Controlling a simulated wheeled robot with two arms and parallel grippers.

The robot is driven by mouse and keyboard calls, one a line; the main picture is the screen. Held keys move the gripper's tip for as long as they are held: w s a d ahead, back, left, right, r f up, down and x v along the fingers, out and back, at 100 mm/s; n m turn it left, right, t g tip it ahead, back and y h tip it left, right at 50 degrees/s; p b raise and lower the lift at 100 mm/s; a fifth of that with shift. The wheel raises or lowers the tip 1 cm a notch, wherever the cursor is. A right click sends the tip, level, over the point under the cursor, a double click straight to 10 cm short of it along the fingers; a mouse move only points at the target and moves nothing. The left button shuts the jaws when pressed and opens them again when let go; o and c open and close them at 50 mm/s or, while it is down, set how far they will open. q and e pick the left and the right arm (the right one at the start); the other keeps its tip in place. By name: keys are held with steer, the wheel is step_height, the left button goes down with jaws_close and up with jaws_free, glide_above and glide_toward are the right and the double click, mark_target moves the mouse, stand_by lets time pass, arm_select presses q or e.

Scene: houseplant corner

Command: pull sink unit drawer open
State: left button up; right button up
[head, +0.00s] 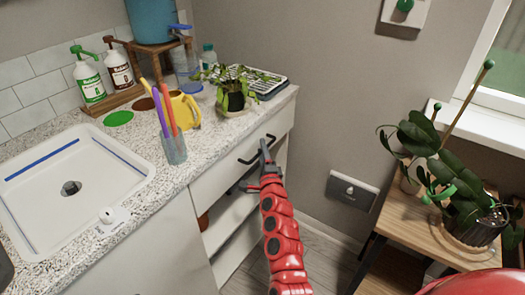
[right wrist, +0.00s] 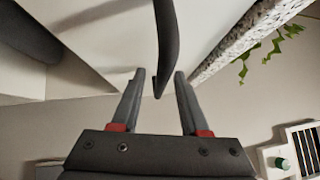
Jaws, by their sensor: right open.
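The sink unit's drawer (head: 219,172) has a white front under the speckled countertop and looks closed. Its dark bar handle (head: 249,159) is partly covered by my right gripper (head: 266,152), which reaches it from below in the head view. In the right wrist view, the curved handle (right wrist: 167,40) comes down between the two open fingers of my right gripper (right wrist: 159,76). A gap shows on each side of the handle, and the jaws are not shut on it. My left gripper is not in view.
Below the drawer is an open shelf (head: 233,222). A cup of pens (head: 174,149), a yellow watering can (head: 184,110) and a potted plant (head: 233,101) stand on the counter. A wooden plant table (head: 420,222) stands at right; grey floor lies between.

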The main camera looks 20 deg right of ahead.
jaws_close()
stand_by(1.5)
